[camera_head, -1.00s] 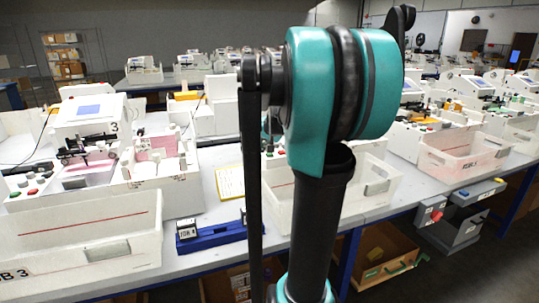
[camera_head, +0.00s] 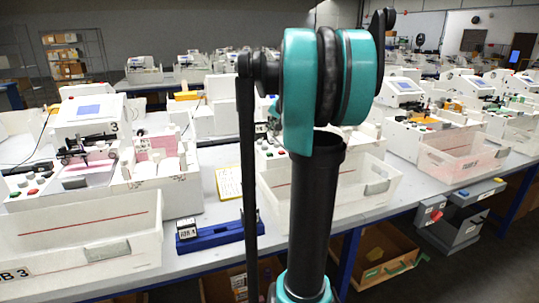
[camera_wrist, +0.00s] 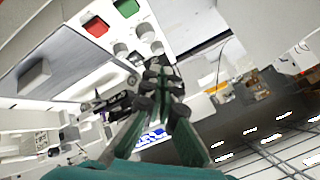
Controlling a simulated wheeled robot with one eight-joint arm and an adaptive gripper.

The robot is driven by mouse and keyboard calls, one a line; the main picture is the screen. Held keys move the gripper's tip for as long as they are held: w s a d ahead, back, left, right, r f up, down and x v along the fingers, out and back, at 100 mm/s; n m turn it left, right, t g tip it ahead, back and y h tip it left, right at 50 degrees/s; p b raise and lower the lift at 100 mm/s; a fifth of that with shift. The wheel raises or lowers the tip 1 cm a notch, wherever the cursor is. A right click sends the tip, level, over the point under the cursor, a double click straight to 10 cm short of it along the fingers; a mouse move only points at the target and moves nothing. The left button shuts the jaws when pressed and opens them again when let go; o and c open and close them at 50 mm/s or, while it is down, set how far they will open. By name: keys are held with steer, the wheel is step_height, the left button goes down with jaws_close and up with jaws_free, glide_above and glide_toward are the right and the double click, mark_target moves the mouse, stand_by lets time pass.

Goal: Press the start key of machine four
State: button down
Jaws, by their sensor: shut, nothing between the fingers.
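My gripper (camera_wrist: 162,80) is shut and empty in the wrist view; it is hidden behind my arm in the head view. In the wrist view a white control panel with a green key (camera_wrist: 126,8), a red key (camera_wrist: 96,26) and grey knobs (camera_wrist: 144,31) lies up and left of the fingertips. The fingertips look apart from both keys. A blue-lit display (camera_wrist: 152,138) shows behind the fingers. No machine number is readable there. In the head view my arm covers most of the machine right of machine three, likely machine four.
Machine three (camera_head: 90,112) stands at the left with a white bin (camera_head: 85,235) before it. A blue holder (camera_head: 215,236) and a yellow sheet (camera_head: 229,183) lie on the table. Another white bin (camera_head: 375,180) stands right of my arm. More machines (camera_head: 410,110) stand further right.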

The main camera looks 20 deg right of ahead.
mark_target(270, 154)
steer(key=shift+f, duration=4)
steer(key=shift+f, duration=0.1)
steer(key=shift+f, duration=0.3)
steer(key=shift+f, duration=0.45)
steer(key=shift+r, duration=0.85)
steer(key=shift+r, duration=2.55)
